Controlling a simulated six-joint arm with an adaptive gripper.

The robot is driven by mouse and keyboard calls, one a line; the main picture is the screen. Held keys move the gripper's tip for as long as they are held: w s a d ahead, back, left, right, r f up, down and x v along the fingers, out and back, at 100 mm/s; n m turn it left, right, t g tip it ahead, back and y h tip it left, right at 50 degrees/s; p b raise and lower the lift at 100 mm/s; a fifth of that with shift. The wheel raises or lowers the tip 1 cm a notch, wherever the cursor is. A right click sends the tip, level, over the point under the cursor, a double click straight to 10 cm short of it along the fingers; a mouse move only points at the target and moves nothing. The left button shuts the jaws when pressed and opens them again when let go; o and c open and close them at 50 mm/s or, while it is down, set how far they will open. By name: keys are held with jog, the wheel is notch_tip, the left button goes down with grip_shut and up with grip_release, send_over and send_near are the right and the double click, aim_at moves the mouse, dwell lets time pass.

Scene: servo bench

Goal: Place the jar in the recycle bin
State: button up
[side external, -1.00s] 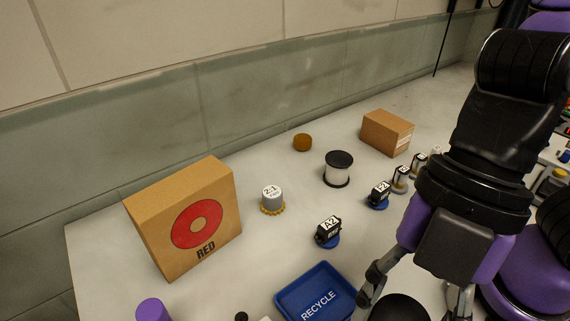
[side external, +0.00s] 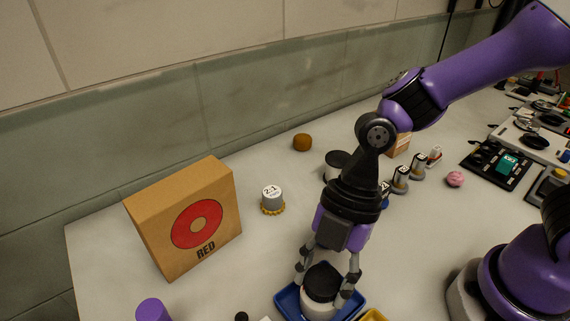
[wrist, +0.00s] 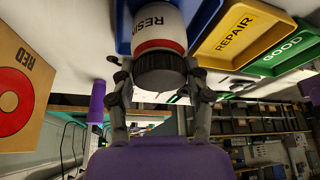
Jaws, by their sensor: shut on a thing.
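The jar (side external: 317,308) is white with a black lid. In the wrist view the jar (wrist: 160,22) shows a label reading "RESIN" and a red band. My gripper (side external: 323,289) is shut on the jar near its lid, one finger on each side. It also shows in the wrist view (wrist: 162,82). The jar is over the blue recycle bin (side external: 288,303), within its outline in the side view. The bin's blue wall (wrist: 124,28) shows beside the jar in the wrist view. I cannot tell whether the jar touches the bin floor.
A yellow repair bin (wrist: 232,38) and a green good bin (wrist: 285,50) stand beside the blue one. A cardboard box marked RED (side external: 190,215), a grey capped part (side external: 272,199) and a purple cylinder (side external: 152,310) stand to the left.

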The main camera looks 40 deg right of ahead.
jog(key=shift+f, duration=0.15)
jog(key=o, duration=1.3)
jog(key=shift+c, duration=0.2)
jog(key=v, duration=1.1)
jog(key=d+r+m+t+h, duration=0.2)
jog(key=d+m+t+h, duration=0.2)
jog(key=d+m, duration=1.1)
jog(key=m+t, duration=0.3)
jog(key=m, duration=0.3)
jog(key=shift+w+d+m, duration=0.2)
jog(key=shift+w+m, duration=0.1)
